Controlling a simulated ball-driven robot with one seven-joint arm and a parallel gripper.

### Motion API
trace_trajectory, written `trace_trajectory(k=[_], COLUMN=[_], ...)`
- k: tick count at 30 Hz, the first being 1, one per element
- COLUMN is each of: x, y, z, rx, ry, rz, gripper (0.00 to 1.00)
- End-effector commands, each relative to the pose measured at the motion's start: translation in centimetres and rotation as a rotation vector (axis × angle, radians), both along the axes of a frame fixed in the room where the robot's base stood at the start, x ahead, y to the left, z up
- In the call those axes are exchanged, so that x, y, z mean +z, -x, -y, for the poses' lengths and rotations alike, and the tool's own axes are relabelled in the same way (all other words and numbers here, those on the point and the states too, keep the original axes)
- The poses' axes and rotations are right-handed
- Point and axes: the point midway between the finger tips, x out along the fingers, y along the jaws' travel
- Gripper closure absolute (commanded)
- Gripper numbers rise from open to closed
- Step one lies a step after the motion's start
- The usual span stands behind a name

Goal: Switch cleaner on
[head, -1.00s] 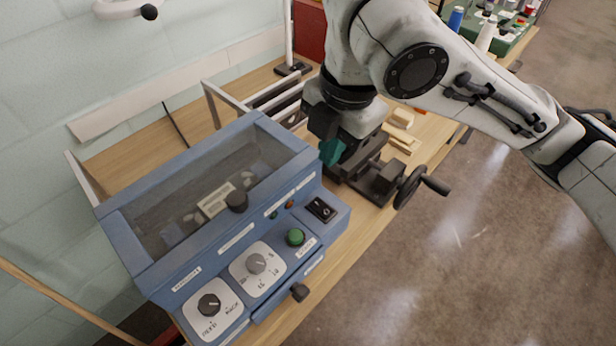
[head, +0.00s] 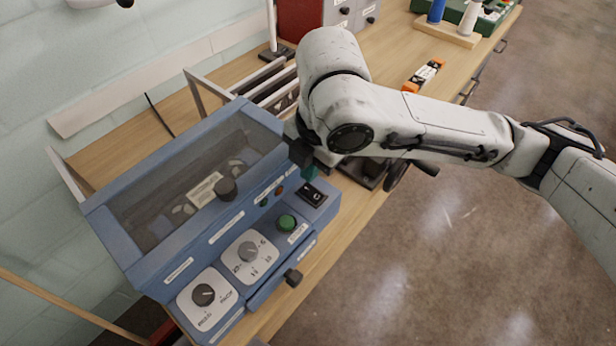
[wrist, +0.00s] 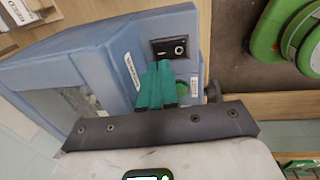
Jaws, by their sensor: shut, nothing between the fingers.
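The cleaner (head: 225,233) is a blue box with a clear lid, standing on the wooden bench. Its black rocker switch (head: 313,193) sits on a raised block at the right end of the front; the switch also shows in the wrist view (wrist: 169,47). My gripper (head: 309,172) is shut and empty, with teal fingers just above and behind the switch in the head view. In the wrist view the teal fingertips (wrist: 160,66) point toward the switch, near its lower edge; I cannot tell whether they touch. A green button (head: 287,222) is beside the switch, partly hidden by the fingers in the wrist view.
A dark vise-like device (head: 366,172) stands right of the cleaner, partly behind my arm. Floor is clear at right.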

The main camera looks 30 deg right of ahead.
Motion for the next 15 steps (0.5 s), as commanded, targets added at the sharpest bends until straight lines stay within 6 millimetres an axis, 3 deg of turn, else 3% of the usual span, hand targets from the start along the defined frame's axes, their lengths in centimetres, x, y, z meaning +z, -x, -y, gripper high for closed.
trace_trajectory(k=[6,15], x=[-2.9,-4.0], y=[-0.4,-0.6], z=[-0.1,-0.2], rx=[-0.001,0.000], ry=[0.000,0.000], rz=[-0.001,0.001], gripper=[1.00,1.00])
